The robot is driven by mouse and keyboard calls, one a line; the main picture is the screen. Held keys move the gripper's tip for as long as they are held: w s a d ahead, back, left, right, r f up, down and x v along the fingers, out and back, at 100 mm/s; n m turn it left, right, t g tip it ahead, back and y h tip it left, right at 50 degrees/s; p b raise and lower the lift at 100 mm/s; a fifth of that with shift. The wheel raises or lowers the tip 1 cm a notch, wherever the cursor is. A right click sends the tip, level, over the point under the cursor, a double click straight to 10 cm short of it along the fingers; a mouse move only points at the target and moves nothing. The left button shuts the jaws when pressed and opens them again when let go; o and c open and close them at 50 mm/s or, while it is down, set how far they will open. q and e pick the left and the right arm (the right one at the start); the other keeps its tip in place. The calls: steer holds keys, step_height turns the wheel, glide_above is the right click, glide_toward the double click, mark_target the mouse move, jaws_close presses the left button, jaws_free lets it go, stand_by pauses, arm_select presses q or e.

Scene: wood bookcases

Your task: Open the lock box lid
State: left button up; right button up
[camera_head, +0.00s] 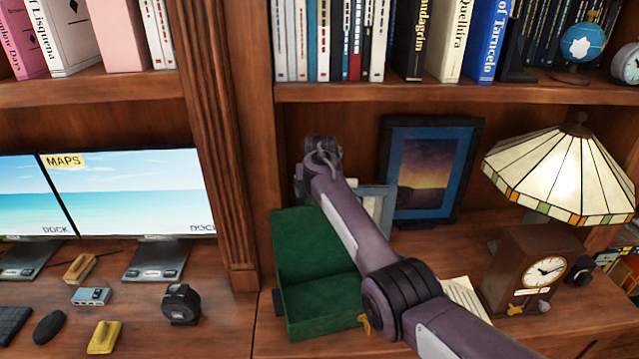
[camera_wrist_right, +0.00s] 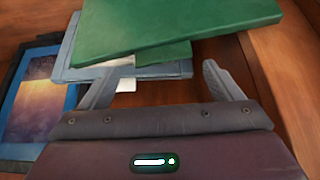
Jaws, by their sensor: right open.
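The green lock box (camera_head: 322,300) sits on the desk surface of the right bookcase, left of centre of that bay. Its lid (camera_head: 308,240) stands raised at the back, tilted up, so the box is open. A small gold clasp or key (camera_head: 366,323) shows at its front right. My right gripper (camera_head: 322,150) is above and behind the lid's top edge. In the right wrist view the gripper (camera_wrist_right: 160,70) has its fingers spread, with the green lid (camera_wrist_right: 180,25) beyond and above them. Whether a finger touches the lid is unclear. My left gripper is not in view.
A framed sunset picture (camera_head: 428,170), a lamp (camera_head: 560,170) and a wooden clock (camera_head: 530,270) stand to the right. Two monitors (camera_head: 130,200) and small desk items are left, past the upright divider (camera_head: 222,130). A bookshelf (camera_head: 440,92) runs overhead. My right arm covers part of the box.

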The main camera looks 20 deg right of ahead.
steer(key=shift+b+v, duration=0.5)
steer(key=shift+v, duration=1.95)
steer(key=shift+d, duration=0.1)
